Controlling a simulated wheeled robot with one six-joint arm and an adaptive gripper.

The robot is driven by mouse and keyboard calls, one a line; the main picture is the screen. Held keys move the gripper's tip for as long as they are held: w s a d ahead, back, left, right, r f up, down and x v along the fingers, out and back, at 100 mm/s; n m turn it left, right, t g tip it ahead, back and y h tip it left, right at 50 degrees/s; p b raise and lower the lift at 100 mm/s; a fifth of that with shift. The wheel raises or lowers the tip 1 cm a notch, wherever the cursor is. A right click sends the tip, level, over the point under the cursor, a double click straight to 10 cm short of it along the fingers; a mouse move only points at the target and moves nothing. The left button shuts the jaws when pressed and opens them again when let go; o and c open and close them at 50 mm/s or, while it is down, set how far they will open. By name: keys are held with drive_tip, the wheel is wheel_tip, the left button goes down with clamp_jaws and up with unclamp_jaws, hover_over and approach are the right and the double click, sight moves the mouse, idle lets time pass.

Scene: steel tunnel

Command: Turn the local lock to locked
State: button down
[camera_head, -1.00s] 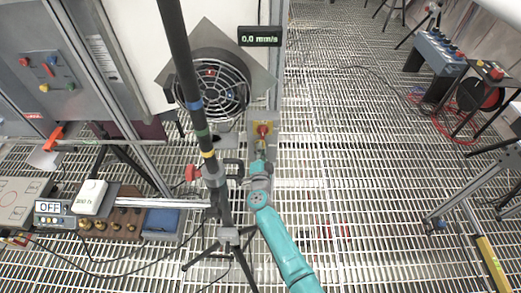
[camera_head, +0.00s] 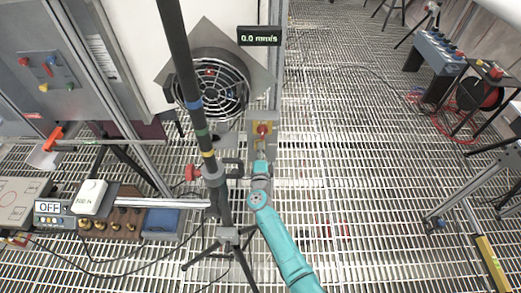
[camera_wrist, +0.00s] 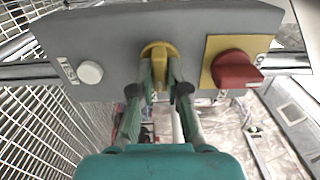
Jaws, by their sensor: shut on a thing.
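A grey control box (camera_wrist: 120,45) fills the top of the wrist view. In its middle is a yellow knob (camera_wrist: 159,52), and my gripper (camera_wrist: 163,84) is shut on it with one finger on each side. The fingers hide part of the knob's lower end. To the right is a red rotary handle (camera_wrist: 236,70) on a yellow plate, apart from my fingers; it also shows in the head view (camera_head: 262,129). No lock marking is readable, so I cannot tell the knob's set position. In the head view my gripper (camera_head: 261,155) is at the box, just below the red handle.
A white button (camera_wrist: 90,71) beside a TEST label is on the box's left. A black tripod pole (camera_head: 190,90) stands close left of my arm. A fan (camera_head: 212,88) is behind, under a display (camera_head: 260,36) reading 0.0 mm/s. The grating floor (camera_head: 350,160) to the right is largely open.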

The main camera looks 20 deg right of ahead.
idle(0.3)
drive_tip(key=c, duration=1.2)
unclamp_jaws()
drive_tip(key=shift+o, duration=0.2)
drive_tip(key=v, duration=1.2)
